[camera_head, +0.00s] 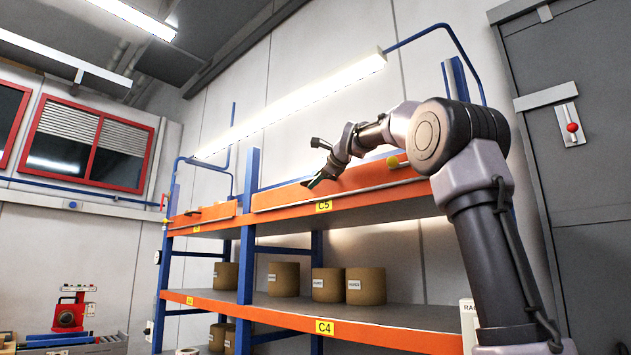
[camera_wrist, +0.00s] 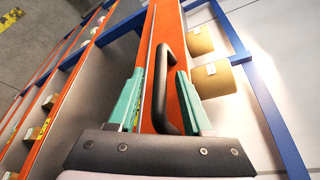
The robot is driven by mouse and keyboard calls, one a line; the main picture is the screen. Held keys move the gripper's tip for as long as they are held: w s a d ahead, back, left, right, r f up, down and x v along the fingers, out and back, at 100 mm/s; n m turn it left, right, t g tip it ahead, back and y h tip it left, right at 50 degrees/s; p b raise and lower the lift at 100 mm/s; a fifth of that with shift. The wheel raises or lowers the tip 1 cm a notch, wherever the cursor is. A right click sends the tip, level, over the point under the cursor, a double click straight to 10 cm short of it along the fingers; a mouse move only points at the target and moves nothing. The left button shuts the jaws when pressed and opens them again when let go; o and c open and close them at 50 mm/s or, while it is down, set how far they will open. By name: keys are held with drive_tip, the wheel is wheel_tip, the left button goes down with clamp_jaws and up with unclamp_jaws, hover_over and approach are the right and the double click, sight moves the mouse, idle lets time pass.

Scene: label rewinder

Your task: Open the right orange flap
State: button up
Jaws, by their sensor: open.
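The right orange flap (camera_head: 280,197) is the long orange panel along the top of the rack, above the C5 label, in the head view. Its orange face (camera_wrist: 172,28) runs up the middle of the wrist view and carries a black bar handle (camera_wrist: 160,88). My gripper (camera_head: 312,183) is at the flap in the head view. In the wrist view my gripper (camera_wrist: 160,75) is open, its two green fingers on either side of the handle. I cannot tell whether they touch it. The handle cannot be made out in the head view.
A shorter left orange flap (camera_head: 205,215) is on the neighbouring bay. A blue upright (camera_head: 246,230) stands between the bays. Brown rolls (camera_head: 283,278) stand on the shelf below. A lit lamp tube (camera_head: 290,105) hangs above the flaps. A grey cabinet (camera_head: 580,150) is at right.

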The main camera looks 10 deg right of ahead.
drive_tip(key=shift+w+a, duration=0.1)
drive_tip(key=shift+w, duration=0.15)
clamp_jaws()
drive_tip(key=shift+f, duration=0.15)
idle(1.2)
